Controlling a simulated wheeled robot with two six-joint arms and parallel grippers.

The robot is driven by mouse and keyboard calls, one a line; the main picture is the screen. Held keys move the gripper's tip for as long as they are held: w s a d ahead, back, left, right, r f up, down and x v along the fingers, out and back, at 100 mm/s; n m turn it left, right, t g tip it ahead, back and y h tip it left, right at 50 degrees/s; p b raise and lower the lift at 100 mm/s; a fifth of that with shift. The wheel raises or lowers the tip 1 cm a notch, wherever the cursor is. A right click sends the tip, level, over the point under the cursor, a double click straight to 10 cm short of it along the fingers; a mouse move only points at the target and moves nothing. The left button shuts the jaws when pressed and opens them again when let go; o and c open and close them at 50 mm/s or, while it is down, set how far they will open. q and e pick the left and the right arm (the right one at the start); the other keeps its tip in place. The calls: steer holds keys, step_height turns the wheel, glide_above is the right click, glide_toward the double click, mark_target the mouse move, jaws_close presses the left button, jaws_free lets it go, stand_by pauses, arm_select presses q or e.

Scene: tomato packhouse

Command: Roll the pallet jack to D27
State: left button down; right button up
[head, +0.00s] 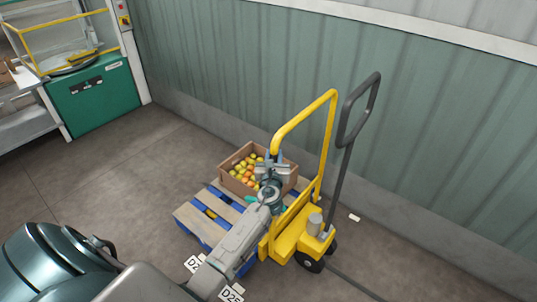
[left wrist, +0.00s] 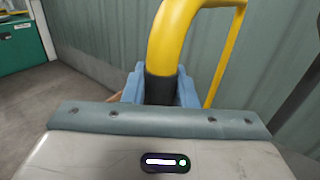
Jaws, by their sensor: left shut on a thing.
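The yellow pallet jack (head: 301,236) stands near the wall with its yellow loop handle (head: 304,108) raised. My left gripper (head: 273,157) is shut on the handle's end. In the left wrist view its blue fingers (left wrist: 161,88) close around the black grip (left wrist: 160,89) below the yellow bend (left wrist: 172,40). My arm hides part of the pallet and jack. No sign reading D27 is legible. My right gripper is out of view.
Floor labels show beside my arm, one reading D25 (head: 231,294), another partly hidden (head: 194,263). A small white tag (head: 354,217) lies near the wall (head: 440,130). A green machine (head: 98,96) stands at the far left. The floor (head: 110,170) before it is clear.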

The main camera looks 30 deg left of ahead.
arm_select(q)
steer(key=shift+s+d, duration=0.1)
steer(key=shift+d, duration=0.7)
steer(key=c, duration=1.5)
jaws_free()
steer(key=shift+d, duration=0.15)
steer(key=o, duration=0.3)
steer(key=shift+a+f, duration=0.15)
steer(key=shift+a, duration=0.3)
steer(key=shift+d, duration=0.1)
steer(key=shift+s+d, duration=0.15)
steer(key=shift+s, duration=0.15)
steer(key=b+v, duration=0.1)
steer(key=v, duration=0.9)
